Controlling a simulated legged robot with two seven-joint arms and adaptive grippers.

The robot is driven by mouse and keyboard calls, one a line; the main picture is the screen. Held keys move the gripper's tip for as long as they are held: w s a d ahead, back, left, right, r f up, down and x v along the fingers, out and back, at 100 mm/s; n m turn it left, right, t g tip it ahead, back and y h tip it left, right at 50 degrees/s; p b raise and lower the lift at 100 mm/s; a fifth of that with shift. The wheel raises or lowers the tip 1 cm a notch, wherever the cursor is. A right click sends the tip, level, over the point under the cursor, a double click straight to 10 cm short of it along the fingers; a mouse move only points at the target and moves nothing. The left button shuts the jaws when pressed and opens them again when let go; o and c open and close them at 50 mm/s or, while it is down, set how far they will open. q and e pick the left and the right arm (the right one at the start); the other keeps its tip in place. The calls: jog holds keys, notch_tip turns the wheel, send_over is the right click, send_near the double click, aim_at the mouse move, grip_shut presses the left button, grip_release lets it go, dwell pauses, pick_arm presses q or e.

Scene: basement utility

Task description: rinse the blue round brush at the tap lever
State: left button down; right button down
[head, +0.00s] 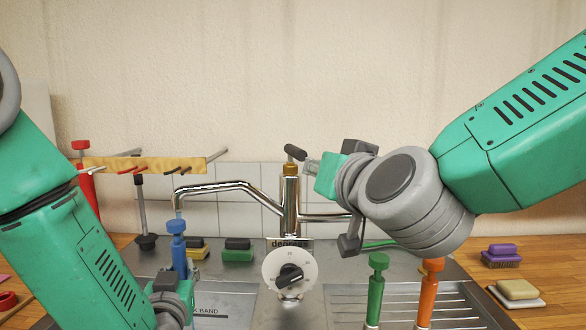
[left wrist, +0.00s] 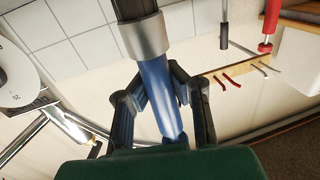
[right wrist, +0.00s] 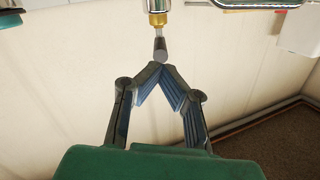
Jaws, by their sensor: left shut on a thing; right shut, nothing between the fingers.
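My left gripper (left wrist: 160,105) is shut on the blue handle (left wrist: 158,85) of the round brush. The left wrist view shows a grey collar and dark part beyond the fingers. In the head view the blue brush (head: 178,250) stands roughly upright below the end of the tap spout (head: 178,204); its lower part is hidden by my gripper and arm. The tap lever (head: 295,152) is dark, on a brass collar atop the chrome tap. My right gripper (right wrist: 160,68) is shut and empty, its fingertips close to the lever tip (right wrist: 160,48); contact is unclear. I see no water.
A dial (head: 290,272) sits before the tap. A green brush (head: 376,285) and an orange brush (head: 428,290) stand at right. A pegged rack (head: 150,165), black plunger-like tool (head: 146,241), yellow-black sponge (head: 195,249) and green-black block (head: 237,251) are left. A purple brush (head: 501,254) lies far right.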

pick_arm(q)
jog(key=shift+w, duration=0.1)
jog(key=shift+d, duration=0.2)
pick_arm(e)
jog(key=w+d+r+m+g+y, duration=0.1)
jog(key=w+d+g+y, duration=0.1)
jog(key=d+y, duration=0.1)
jog(key=w+d+r+m+g+y, duration=0.1)
jog(key=w+d+m+g+y, duration=0.1)
jog(key=d, duration=0.3)
jog(key=w+d+r+m+g+y, duration=0.1)
jog(key=w+d+g+y, duration=0.1)
jog(key=d+g+y, duration=0.2)
jog(key=shift+w+d+r+m, duration=0.15)
jog(key=shift+d+m, duration=0.15)
jog(key=shift+d, duration=0.15)
pick_arm(q)
jog(key=shift+a, duration=0.15)
pick_arm(e)
jog(key=w+a+f, duration=0.2)
jog(key=w+a, duration=0.1)
jog(key=a, duration=0.9)
jog(key=shift+w+a, duration=0.2)
jog(key=shift+w, duration=0.15)
jog(key=shift+f, duration=0.1)
